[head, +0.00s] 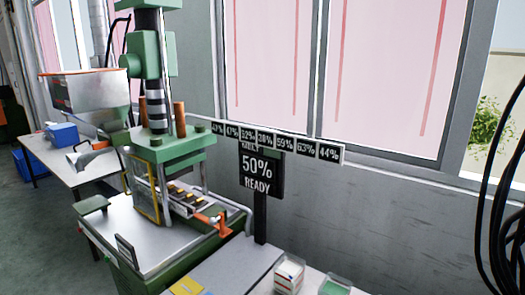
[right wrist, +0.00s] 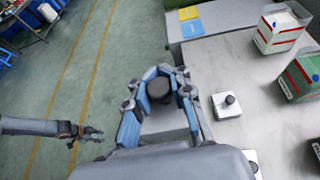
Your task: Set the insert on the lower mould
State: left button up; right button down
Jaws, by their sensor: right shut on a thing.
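The lower mould (head: 190,200) shows in the head view inside the green press, a grey block with yellowish inserts or cavities along it. In the right wrist view my right gripper (right wrist: 160,88) has its blue fingers closed around a dark round piece (right wrist: 158,90), which appears to be the insert. Its lower part is hidden by the fingers. The right gripper is over the table edge, away from the press. My left gripper (right wrist: 88,133) shows at the left of the right wrist view, over the floor, with its fingers spread and empty. Neither gripper is in the head view.
The green press (head: 165,150) stands by the window wall, with an orange handle (head: 212,222) at its front right. A sign (head: 258,175) reads "50% READY". In the right wrist view, a plate with a dark knob (right wrist: 229,102) and open boxes (right wrist: 282,28) stand on the grey table.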

jog(key=s+d+r+b, duration=0.2)
jog(key=d+r+b, duration=0.1)
jog(key=d+r, duration=0.3)
jog(key=shift+d+m+t, duration=0.4)
jog(key=shift+d, duration=0.2)
jog(key=shift+s+f+h, duration=0.1)
jog(key=shift+s+h, duration=0.05)
jog(key=shift+h, duration=0.15)
dwell(0.7)
